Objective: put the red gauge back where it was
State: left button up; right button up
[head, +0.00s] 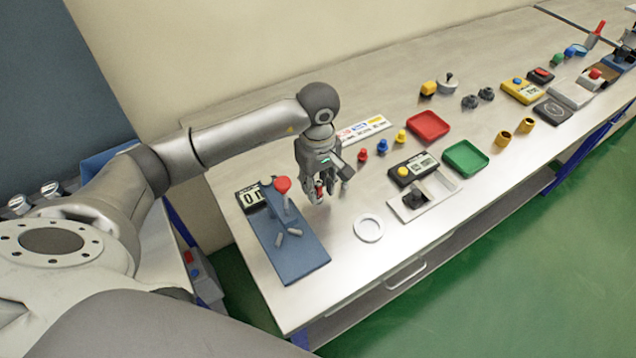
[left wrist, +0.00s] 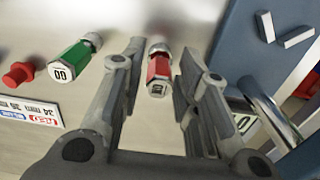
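The red gauge (left wrist: 159,68) has a hexagonal red body and a silver end, and lies between my left gripper's fingers in the left wrist view. Its display end is partly visible. In the head view only a small red part of it (head: 319,187) shows by the fingers. My left gripper (left wrist: 157,62) is open, with a gap visible on both sides of the gauge; in the head view the gripper (head: 328,193) points down at the table. My right gripper is not in view.
A blue board (head: 292,262) with loose grey pieces and a red-topped lever (head: 282,184) stands left of the gripper. A label strip (head: 362,130), small coloured knobs, a red tray (head: 429,125) and a green tray (head: 465,158) are further right.

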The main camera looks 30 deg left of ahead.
aim_at(318, 182)
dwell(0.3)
pick_arm(q)
jog(key=shift+r, duration=0.2)
notch_tip(318, 182, up, 10)
jog(key=b, duration=0.3)
jog(key=shift+r, duration=0.95)
